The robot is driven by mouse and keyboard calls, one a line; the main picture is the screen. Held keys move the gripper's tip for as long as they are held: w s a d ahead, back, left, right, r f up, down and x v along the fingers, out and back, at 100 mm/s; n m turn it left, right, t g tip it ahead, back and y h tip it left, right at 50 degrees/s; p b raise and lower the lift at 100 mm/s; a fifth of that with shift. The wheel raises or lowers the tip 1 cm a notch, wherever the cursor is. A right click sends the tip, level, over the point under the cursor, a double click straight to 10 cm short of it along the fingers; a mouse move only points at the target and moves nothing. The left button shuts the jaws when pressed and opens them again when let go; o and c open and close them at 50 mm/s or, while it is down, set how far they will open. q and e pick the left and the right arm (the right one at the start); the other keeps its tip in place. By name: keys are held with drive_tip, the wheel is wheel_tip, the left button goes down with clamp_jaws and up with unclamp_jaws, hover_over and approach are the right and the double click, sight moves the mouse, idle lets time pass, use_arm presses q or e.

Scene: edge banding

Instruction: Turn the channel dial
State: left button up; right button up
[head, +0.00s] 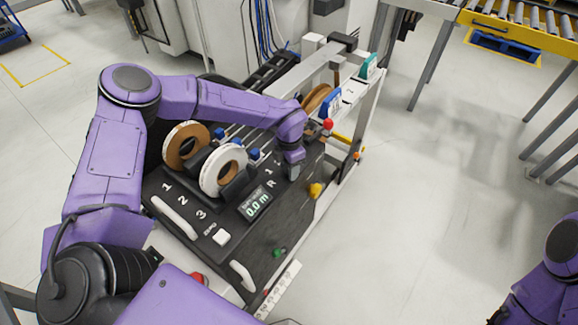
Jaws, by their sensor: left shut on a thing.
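My left gripper (293,164) reaches down onto the black top panel (225,208) of the machine, beside the white marks "R" and "1". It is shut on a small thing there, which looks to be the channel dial. The fingers hide the dial, so I cannot tell its pointer's position. A small display (256,204) left of the gripper reads "0.0 m". A yellow knob (315,190) stands to the right of the gripper. My right arm shows at the lower right edge, with its gripper out of view.
A brown tape roll (186,146) and a white tape roll (222,170) stand on the panel below my left forearm. A red ball knob (328,124) is close behind the gripper. White handles (174,217) line the front. The floor at right (430,200) is clear.

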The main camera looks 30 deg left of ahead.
use_arm(q)
drive_tip(key=o, duration=1.1)
drive_tip(key=shift+c, duration=0.2)
wheel_tip(320, 180, up, 10)
drive_tip(key=b, duration=0.2)
drive_tip(key=shift+r, duration=0.25)
